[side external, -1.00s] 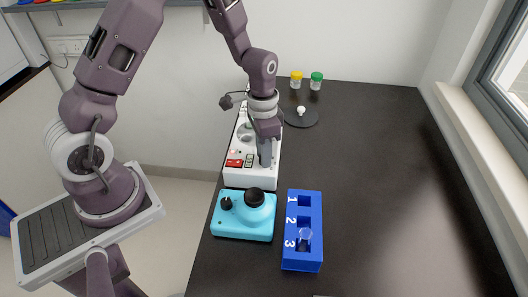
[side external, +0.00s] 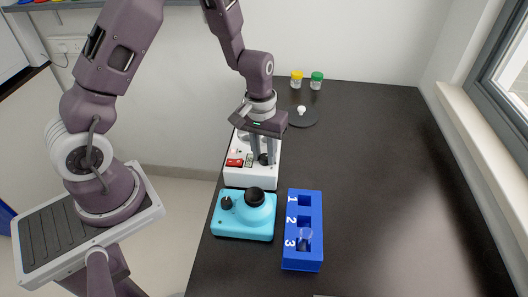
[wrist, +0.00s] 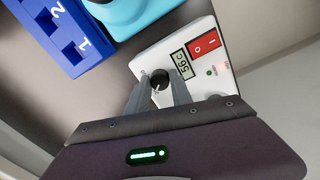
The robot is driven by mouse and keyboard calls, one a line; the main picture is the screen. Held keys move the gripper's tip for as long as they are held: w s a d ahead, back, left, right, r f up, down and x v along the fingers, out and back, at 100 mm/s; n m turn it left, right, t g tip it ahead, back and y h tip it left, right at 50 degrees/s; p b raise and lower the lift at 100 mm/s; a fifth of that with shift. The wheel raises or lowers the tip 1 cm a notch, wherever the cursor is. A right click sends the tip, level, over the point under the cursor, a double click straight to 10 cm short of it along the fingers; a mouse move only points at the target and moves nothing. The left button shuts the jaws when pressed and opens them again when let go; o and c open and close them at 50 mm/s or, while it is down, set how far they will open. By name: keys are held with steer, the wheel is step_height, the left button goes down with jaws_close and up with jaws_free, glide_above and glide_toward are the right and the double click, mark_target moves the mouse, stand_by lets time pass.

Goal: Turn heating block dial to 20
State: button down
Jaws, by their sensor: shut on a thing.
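The heating block is the white unit (side external: 240,180) on the black bench, with a red switch (side external: 235,162) and a small display (wrist: 184,66) that seems to read 56 C. Its black dial (wrist: 159,77) sits beside the display and the switch. My gripper (side external: 263,158) points down at the block with one finger on each side of the dial. The wrist view also shows my gripper (wrist: 162,86) shut on the dial, whose near side is partly hidden by the fingers.
A cyan device (side external: 228,223) with black knobs stands in front of the block. A blue numbered rack (side external: 312,253) holding a clear tube is to its right. Yellow-capped (side external: 296,78) and green-capped (side external: 316,80) vials stand at the back. The right bench is clear.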

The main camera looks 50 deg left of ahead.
steer(key=shift+w+n, duration=0.1)
steer(key=shift+n, duration=0.6)
steer(key=c, duration=1.1)
jaws_free()
steer(key=shift+c, duration=0.2)
steer(key=shift+r, duration=0.1)
steer(key=r, duration=0.7)
steer(key=shift+s+r, duration=0.2)
steer(key=shift+r, duration=0.05)
step_height(320, 180, up, 7)
steer(key=m+t, duration=0.1)
steer(key=m, duration=0.1)
glide_above(263, 157)
steer(key=s+d, duration=0.1)
steer(key=s, duration=0.2)
steer(key=s+r+m+t, duration=0.2)
steer(key=s+r, duration=0.3)
steer(key=s, duration=0.3)
steer(key=s+d+r+m+t, duration=0.1)
steer(key=s+r+m+t, duration=0.1)
steer(key=s+r, duration=0.4)
steer(key=s+m, duration=0.1)
steer(key=s, duration=0.1)
steer(key=shift+s+d+y, duration=0.3)
steer(key=shift+s, duration=0.1)
